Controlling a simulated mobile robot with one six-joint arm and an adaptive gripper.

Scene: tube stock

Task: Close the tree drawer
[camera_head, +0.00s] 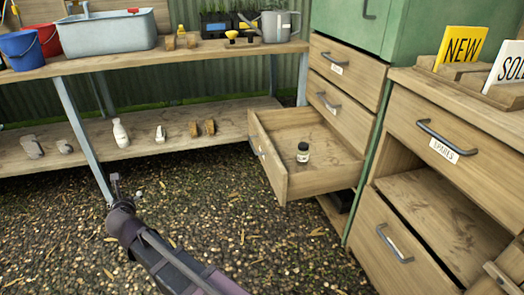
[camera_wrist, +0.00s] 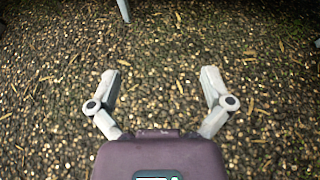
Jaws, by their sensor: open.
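A wooden drawer (camera_head: 286,168) stands pulled out from the left cabinet, below two shut drawers, in the head view. I cannot read a label on it, so I cannot tell if it is the tree drawer.
A workbench (camera_head: 185,58) with a metal tub, buckets and a watering can (camera_head: 276,26) is at the back left. Its lower shelf (camera_head: 85,148) holds several small items. The right cabinet (camera_head: 428,192) has a SPARES-type label and an open compartment. Gravel (camera_head: 250,240) before the drawer is clear.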

